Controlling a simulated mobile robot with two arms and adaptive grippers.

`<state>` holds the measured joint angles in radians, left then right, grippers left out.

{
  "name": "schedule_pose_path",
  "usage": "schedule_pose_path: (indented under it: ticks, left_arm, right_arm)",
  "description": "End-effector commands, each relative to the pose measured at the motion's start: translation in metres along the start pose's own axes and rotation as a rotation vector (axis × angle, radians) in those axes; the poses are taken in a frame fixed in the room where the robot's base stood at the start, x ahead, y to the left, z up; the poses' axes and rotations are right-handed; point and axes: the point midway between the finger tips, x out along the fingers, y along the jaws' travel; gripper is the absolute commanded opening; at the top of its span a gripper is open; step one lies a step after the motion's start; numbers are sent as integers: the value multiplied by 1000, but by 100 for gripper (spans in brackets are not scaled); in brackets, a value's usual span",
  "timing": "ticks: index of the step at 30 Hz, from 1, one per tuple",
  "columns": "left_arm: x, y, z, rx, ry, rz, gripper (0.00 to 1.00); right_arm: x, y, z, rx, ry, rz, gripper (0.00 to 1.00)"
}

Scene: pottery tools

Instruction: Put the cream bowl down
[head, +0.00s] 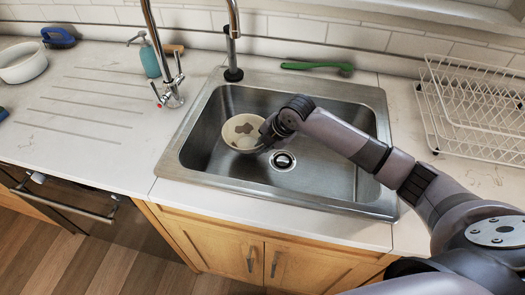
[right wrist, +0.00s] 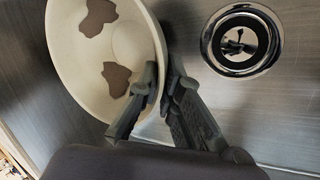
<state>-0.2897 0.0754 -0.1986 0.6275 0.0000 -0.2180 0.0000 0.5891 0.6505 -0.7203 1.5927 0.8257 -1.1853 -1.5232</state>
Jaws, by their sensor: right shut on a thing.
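The cream bowl (head: 241,127) with brown patches is inside the steel sink (head: 213,165), left of the drain. My right gripper (head: 268,130) reaches in from the right and is shut on the bowl's right rim. In the right wrist view the bowl (right wrist: 112,40) appears tilted, with its rim between the two fingers of the right gripper (right wrist: 160,88). I cannot tell whether the bowl's underside touches the sink floor. My left gripper is not in view.
The drain (head: 283,161) lies close right of the bowl. A tap (head: 172,92) stands at the sink's left edge. A wire dish rack (head: 478,100) is on the right counter, and a green brush (head: 315,67) lies behind the sink. The left counter is mostly clear.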

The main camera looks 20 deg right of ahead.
Motion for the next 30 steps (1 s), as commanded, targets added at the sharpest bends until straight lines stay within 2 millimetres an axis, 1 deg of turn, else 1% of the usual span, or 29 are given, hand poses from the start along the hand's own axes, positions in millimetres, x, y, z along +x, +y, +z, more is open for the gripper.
schedule_pose_path:
  ticks: [3,6,16,17,25,30]
  left_arm:
    - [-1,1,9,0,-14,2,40]
    - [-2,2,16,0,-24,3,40]
    - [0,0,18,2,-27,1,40]
    - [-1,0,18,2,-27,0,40]
    - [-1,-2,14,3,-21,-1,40]
    - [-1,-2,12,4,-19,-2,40]
  right_arm:
    - [18,-9,-1,2,2,0,0]
    - [26,-14,0,1,1,1,0]
    - [29,-15,0,0,0,1,0]
    - [30,-16,0,0,0,-1,8]
    - [29,-16,0,0,0,-2,26]
    - [29,-16,0,0,0,-2,26]
